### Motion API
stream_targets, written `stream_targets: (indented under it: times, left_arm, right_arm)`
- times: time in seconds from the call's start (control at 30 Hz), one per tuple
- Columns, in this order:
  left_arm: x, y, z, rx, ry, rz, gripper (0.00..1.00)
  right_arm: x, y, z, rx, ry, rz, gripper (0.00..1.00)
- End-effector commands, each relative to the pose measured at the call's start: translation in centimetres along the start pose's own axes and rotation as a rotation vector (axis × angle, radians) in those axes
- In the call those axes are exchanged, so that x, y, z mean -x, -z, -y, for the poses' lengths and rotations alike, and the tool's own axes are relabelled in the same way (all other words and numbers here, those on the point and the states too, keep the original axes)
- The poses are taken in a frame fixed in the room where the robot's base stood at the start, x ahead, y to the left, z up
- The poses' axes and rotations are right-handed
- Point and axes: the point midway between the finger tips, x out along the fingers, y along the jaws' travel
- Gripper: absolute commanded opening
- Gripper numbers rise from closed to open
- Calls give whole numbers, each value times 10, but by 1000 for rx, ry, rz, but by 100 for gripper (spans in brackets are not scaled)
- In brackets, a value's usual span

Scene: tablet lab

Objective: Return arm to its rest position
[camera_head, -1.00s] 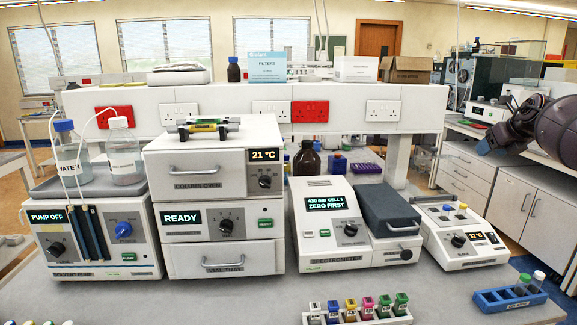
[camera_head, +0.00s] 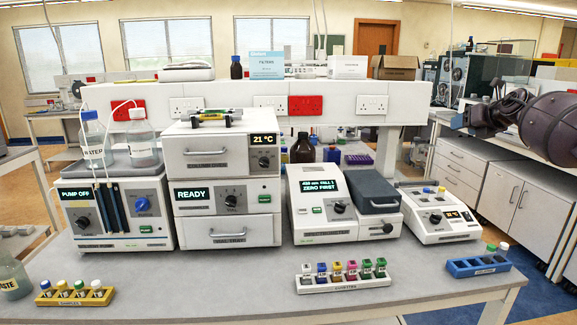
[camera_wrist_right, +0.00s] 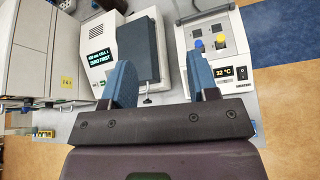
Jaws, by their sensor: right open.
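My right gripper (camera_head: 464,121) shows at the right of the head view, above the aisle beside the bench's right end, dark with blue-grey fingers. In the right wrist view its two blue fingers (camera_wrist_right: 161,78) stand well apart with nothing between them. Through and past them show the spectrometer (camera_wrist_right: 108,50) and the small heater block (camera_wrist_right: 217,60) with yellow and blue caps, both apart from the fingers. My left gripper is in neither view.
On the bench (camera_head: 250,278) stand the solvent pump (camera_head: 95,243), column oven (camera_head: 206,158), cuvette rack (camera_head: 345,284), yellow sample rack (camera_head: 72,300) and blue vial rack (camera_head: 478,268). A waste bottle (camera_head: 12,278) is at the left edge. White cabinets (camera_head: 520,190) stand behind my right arm.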

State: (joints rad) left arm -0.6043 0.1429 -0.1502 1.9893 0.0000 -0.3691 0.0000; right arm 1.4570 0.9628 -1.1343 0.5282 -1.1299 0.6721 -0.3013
Motion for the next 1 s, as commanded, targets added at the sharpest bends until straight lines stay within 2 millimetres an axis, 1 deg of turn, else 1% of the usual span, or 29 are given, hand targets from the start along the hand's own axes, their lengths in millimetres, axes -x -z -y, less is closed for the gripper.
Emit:
stream_targets:
  times: [0.03,0.07,0.1,0.17,0.2,0.23,0.27,0.3,0.33,0.37,0.4,0.47,0.5,0.57,0.6,0.67,0.7,0.87,0.9,0.97,1.0]
  left_arm:
    - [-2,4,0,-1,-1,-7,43]
    - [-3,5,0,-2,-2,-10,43]
    - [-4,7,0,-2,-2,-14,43]
    - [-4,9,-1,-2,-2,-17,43]
    - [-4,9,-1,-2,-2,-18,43]
    - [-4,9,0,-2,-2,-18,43]
    - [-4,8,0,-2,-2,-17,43]
    - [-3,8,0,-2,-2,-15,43]
    - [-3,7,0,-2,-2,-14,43]
    - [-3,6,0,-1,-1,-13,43]
    - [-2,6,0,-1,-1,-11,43]
    - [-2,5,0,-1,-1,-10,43]
    - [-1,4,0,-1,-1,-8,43]
    - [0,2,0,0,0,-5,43]
    - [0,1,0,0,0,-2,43]
    - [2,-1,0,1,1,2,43]
    - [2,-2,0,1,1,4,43]
    - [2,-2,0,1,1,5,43]
    - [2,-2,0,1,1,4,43]
    - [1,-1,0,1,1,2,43]
    - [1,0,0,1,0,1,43]
  right_arm:
    - [-4,-9,-23,-25,-49,42,54]
    - [-6,-14,-37,-45,-80,67,54]
    - [-10,-18,-58,-75,-125,99,54]
    - [-19,-18,-91,-134,-203,140,54]
    - [-27,-13,-114,-184,-259,161,54]
    - [-32,-8,-132,-226,-301,175,54]
    - [-37,0,-148,-272,-342,183,54]
    - [-44,12,-169,-338,-396,190,54]
    - [-49,22,-184,-392,-434,193,54]
    - [-53,34,-198,-448,-471,192,54]
    - [-58,51,-215,-527,-514,189,54]
    - [-64,77,-236,-647,-569,178,54]
    - [-67,94,-248,-723,-599,167,54]
    - [-69,119,-262,-837,-635,148,54]
    - [-70,136,-269,-911,-652,135,54]
    - [-70,161,-279,-1021,-673,114,54]
    - [-70,178,-284,-1095,-683,98,54]
    - [-63,240,-295,-1374,-696,40,54]
    - [-60,255,-296,-1442,-692,26,54]
    - [-56,277,-296,-1540,-685,7,54]
    - [-52,292,-296,-1605,-678,-6,54]
